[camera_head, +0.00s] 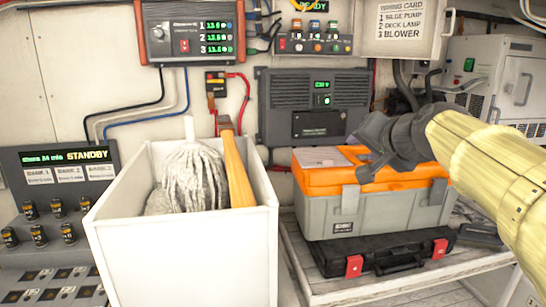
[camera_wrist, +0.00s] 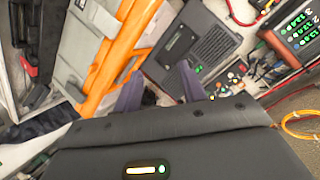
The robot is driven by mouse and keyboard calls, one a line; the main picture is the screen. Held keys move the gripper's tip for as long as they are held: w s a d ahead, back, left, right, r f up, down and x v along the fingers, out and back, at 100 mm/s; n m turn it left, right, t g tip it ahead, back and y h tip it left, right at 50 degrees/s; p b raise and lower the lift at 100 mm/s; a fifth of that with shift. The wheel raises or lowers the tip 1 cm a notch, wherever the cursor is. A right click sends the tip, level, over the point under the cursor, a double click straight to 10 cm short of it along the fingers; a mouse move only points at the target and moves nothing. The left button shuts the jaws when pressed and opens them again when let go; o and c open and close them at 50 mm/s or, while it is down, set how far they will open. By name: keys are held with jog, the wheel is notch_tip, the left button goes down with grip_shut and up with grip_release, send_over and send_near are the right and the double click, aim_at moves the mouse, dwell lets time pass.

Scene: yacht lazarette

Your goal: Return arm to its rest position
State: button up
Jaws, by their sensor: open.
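My gripper (camera_head: 370,145) is dark grey and sits at the end of my yellow-sleeved arm, which comes in from the right in the head view. In that view it overlaps the right part of the orange lid of a grey toolbox (camera_head: 335,214); I cannot tell how far apart they are. In the wrist view the two fingers of my gripper (camera_wrist: 160,88) stand apart with nothing seen held between them. The orange toolbox lid (camera_wrist: 106,62) also shows there, to the left beyond the fingers.
A white bin (camera_head: 185,262) with a mop (camera_head: 195,175) and a wooden handle stands at the centre left. A black case (camera_head: 375,258) lies below the toolbox on a slatted shelf (camera_head: 330,290). Panels and cables line the wall. A white cabinet (camera_head: 490,75) stands behind my arm.

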jog(key=s+a+f+n+g, duration=0.1)
jog(key=s+f+g, duration=0.15)
jog(key=f, duration=0.85)
jog(key=s+a+f+n+g, duration=0.1)
jog(key=f+g, duration=0.2)
jog(key=f, duration=0.7)
jog(key=s+a+f+n+g+h, duration=0.1)
jog(key=s+f+n+g, duration=0.3)
jog(key=s+f, duration=1.1)
notch_tip(320, 180, down, 4)
jog(key=shift+r+g+h, duration=0.2)
jog(key=shift+g+h, duration=0.25)
jog(key=shift+h, duration=0.05)
